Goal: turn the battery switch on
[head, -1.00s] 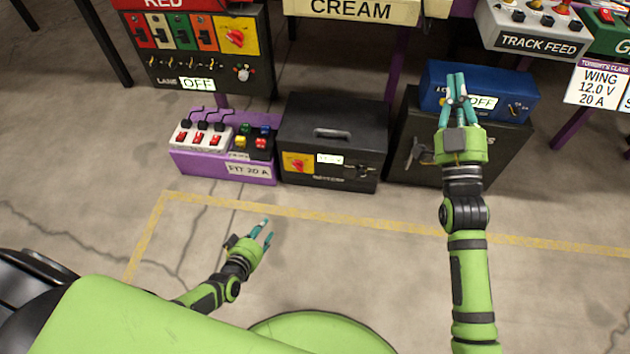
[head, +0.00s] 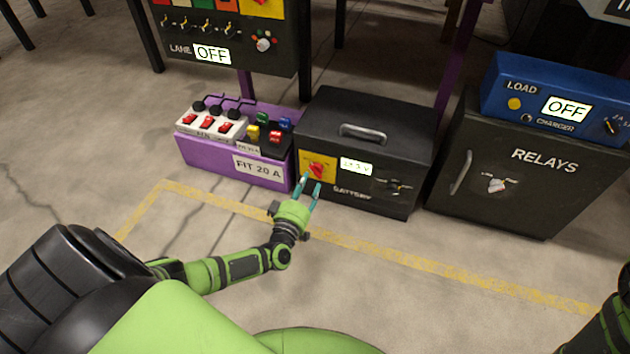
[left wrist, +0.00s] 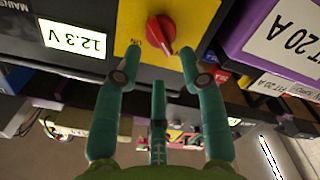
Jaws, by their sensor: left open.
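The black battery box (head: 350,125) stands on the floor. A red rotary switch (head: 317,170) sits on a yellow plate at the left of its front. In the left wrist view, which shows the box upside down, the red switch (left wrist: 160,34) is just beyond my fingertips, with "ON" lettered on the plate beside it. My left gripper (head: 310,184) is open and empty, in front of the yellow plate. In the wrist view the fingers (left wrist: 157,77) stand apart around the switch's line, with no clear contact. My right gripper is out of view.
A purple fuse box (head: 210,160) with switches and leads stands left of the battery box. A black relay cabinet (head: 500,205) stands right, with a blue charger box (head: 530,75) on top, reading OFF. The battery display (left wrist: 72,37) reads 12.3 V. The floor in front is clear.

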